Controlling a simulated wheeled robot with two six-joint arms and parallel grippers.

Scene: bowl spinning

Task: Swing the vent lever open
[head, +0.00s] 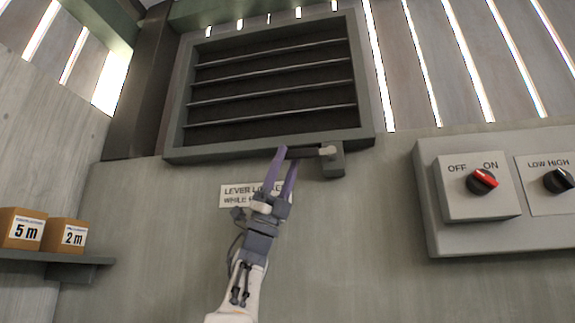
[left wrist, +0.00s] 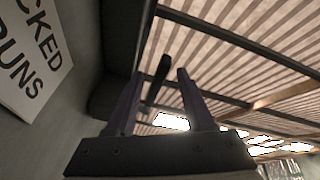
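The vent (head: 270,82) is a dark frame with several slats, high on the wall. Its lever (head: 303,153) is a short dark bar at the vent's lower edge, lying roughly level and pointing left from a grey pivot block (head: 333,160). My left gripper (head: 287,157) reaches up from below, with its purple fingers apart at the lever's free end. In the left wrist view the dark lever (left wrist: 157,80) shows between the two spread fingers of the gripper (left wrist: 160,85), with gaps on its sides. Whether a finger touches it I cannot tell. My right gripper is not in view.
A label (head: 235,194), partly hidden by my gripper, reads "LEVER LOCKED WHILE" and more; it also shows in the left wrist view (left wrist: 35,65). A control panel (head: 435,235) with an OFF/ON knob (head: 481,182) and a LOW/HIGH knob (head: 558,180) is at right. Boxes (head: 22,229) sit on a left shelf (head: 60,262).

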